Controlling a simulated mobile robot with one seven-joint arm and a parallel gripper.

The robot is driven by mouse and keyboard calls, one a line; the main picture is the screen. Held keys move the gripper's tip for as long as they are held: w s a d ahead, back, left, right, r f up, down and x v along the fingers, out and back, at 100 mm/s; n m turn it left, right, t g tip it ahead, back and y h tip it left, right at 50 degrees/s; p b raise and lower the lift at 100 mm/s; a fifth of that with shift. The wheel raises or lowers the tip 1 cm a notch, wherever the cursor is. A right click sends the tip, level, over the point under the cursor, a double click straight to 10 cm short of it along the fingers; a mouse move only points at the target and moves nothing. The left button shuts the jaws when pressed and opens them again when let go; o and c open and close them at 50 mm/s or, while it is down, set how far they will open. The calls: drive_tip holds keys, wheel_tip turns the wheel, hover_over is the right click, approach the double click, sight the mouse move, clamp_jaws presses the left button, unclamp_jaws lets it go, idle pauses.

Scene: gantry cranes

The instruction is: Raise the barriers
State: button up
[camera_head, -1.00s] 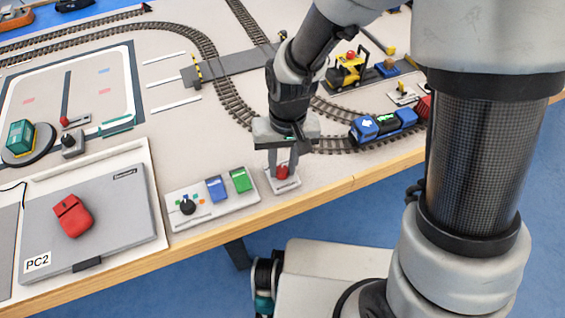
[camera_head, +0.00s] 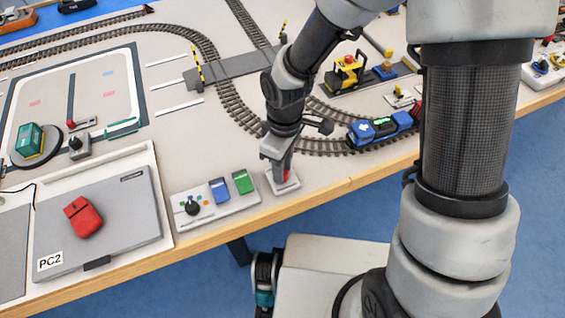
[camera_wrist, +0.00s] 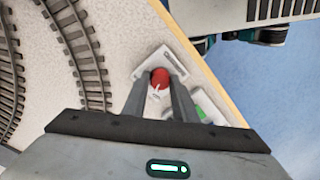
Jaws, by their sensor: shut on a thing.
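My gripper (camera_head: 282,170) is shut on a red knob (camera_head: 286,175) on a small white plate near the table's front edge. In the wrist view the red knob (camera_wrist: 160,77) sits between the two fingertips, and the white plate (camera_wrist: 151,51) shows around it. A yellow-and-black striped barrier (camera_head: 197,66) stands nearly upright at the near side of the grey crossing (camera_head: 234,67). A second striped barrier (camera_head: 283,30) stands steeply raised at the far side, partly close behind my arm.
A control panel (camera_head: 213,205) with a black knob and blue and green switches lies left of the red knob. A blue train (camera_head: 378,130) stands on the curved track.

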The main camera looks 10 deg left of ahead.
drive_tip(key=shift+n+p, duration=0.9)
drive_tip(key=shift+n, duration=1.3)
drive_tip(key=o, duration=1)
drive_tip(key=shift+o, duration=0.2)
drive_tip(key=shift+r, duration=0.1)
wheel_tip(320, 180, up, 17)
drive_tip(key=w+p, duration=0.1)
drive_tip(key=p, duration=0.3)
drive_tip(key=shift+r, duration=0.15)
drive_tip(key=shift+a, duration=0.1)
